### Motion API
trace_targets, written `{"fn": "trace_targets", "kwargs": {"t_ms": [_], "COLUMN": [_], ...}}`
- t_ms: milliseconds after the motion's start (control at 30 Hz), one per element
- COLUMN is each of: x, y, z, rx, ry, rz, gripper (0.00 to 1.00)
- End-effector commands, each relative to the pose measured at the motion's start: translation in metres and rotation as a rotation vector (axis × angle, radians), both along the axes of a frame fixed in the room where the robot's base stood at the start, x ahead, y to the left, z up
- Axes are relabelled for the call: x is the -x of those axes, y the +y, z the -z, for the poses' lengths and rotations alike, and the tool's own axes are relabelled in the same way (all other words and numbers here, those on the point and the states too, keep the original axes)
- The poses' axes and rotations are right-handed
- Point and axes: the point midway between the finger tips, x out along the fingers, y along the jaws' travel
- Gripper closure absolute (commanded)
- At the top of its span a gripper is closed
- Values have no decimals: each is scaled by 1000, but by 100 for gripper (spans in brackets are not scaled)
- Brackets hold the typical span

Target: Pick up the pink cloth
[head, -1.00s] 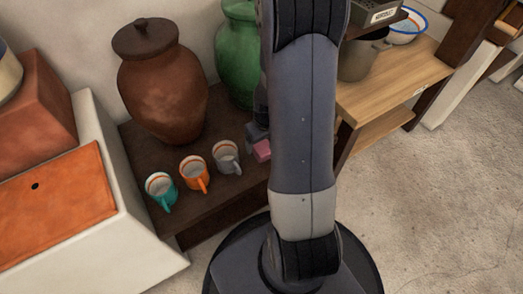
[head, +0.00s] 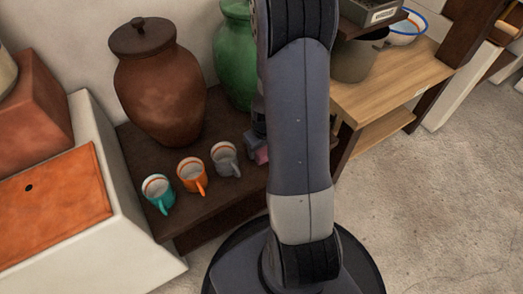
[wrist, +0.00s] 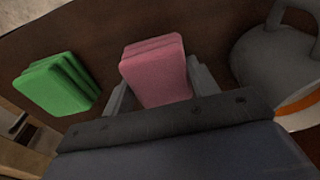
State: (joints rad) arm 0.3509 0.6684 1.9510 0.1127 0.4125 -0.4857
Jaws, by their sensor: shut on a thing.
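The pink cloth (wrist: 157,72), a folded stack, sits between the fingers of my gripper (wrist: 160,88) in the wrist view, and the gripper is shut on it. In the head view a small part of the pink cloth (head: 262,155) shows on or just above the dark shelf, beside the grey mug. My arm hides the rest of it and most of the gripper there. I cannot tell whether the cloth still touches the shelf.
A folded green cloth (wrist: 57,84) lies left of the pink one. The grey mug (head: 225,158) is close by; orange (head: 192,175) and teal (head: 158,192) mugs stand further left. A brown jar (head: 160,85) and green jar (head: 235,55) stand behind on the dark shelf (head: 222,205).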

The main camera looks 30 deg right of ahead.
Motion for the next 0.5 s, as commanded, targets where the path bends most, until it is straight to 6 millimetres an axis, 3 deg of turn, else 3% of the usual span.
{"fn": "trace_targets", "kwargs": {"t_ms": [100,300,500], "x": [0,0,-1], "y": [0,0,0], "z": [0,-3,-34], "rx": [0,0,2], "ry": [0,-1,-3], "rz": [0,0,-1], "gripper": [71,71,71]}}
